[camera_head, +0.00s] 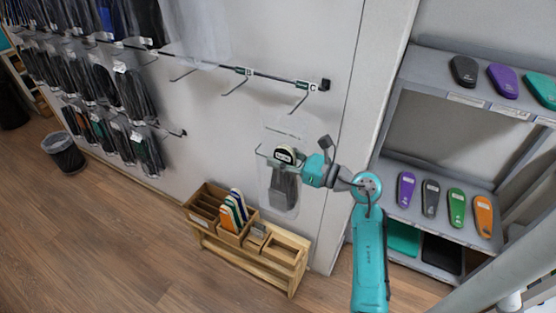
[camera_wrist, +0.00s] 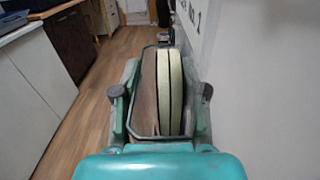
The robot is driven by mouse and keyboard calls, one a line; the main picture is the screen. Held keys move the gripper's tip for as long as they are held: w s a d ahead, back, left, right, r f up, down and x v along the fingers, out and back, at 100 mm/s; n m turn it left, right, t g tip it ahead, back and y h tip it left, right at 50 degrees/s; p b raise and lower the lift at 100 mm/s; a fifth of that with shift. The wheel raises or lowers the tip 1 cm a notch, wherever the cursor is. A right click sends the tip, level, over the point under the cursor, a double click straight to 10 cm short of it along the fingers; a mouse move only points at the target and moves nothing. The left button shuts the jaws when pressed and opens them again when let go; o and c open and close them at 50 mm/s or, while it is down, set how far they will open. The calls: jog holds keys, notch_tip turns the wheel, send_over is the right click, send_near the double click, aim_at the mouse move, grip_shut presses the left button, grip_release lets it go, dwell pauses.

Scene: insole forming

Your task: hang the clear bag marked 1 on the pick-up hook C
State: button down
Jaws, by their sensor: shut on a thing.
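A clear bag (camera_head: 283,199) with a dark grey insole inside hangs upright in front of the wall in the head view. My gripper (camera_head: 290,164) is shut on its upper part. In the wrist view my gripper (camera_wrist: 162,100) has its fingers on both sides of a cream-and-dark layered piece (camera_wrist: 168,90), with a thin dark frame around it. A pale label shows by the grip, but I cannot read its mark. Pick-up hook C (camera_head: 297,105) juts from the wall rail, above and a little right of the bag, under a label with a C. It is empty.
Two more bare hooks (camera_head: 235,86) share the rail to the left. A wooden organiser (camera_head: 200,235) with coloured insoles stands below the bag. A grey shelf (camera_head: 455,110) with insoles stands at right. Filled bags (camera_head: 100,80) hang at far left.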

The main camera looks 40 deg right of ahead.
jog(key=shift+w+d+f, duration=0.1)
jog(key=shift+w+d, duration=0.1)
jog(key=shift+d, duration=0.4)
jog(key=shift+w+d, duration=0.25)
jog(key=shift+d, duration=0.4)
jog(key=shift+w+d+f, duration=0.1)
jog(key=shift+w+d, duration=0.1)
jog(key=shift+d, duration=0.4)
jog(key=shift+w+d+f, duration=0.2)
jog(key=shift+d+f, duration=0.15)
jog(key=shift+d, duration=0.2)
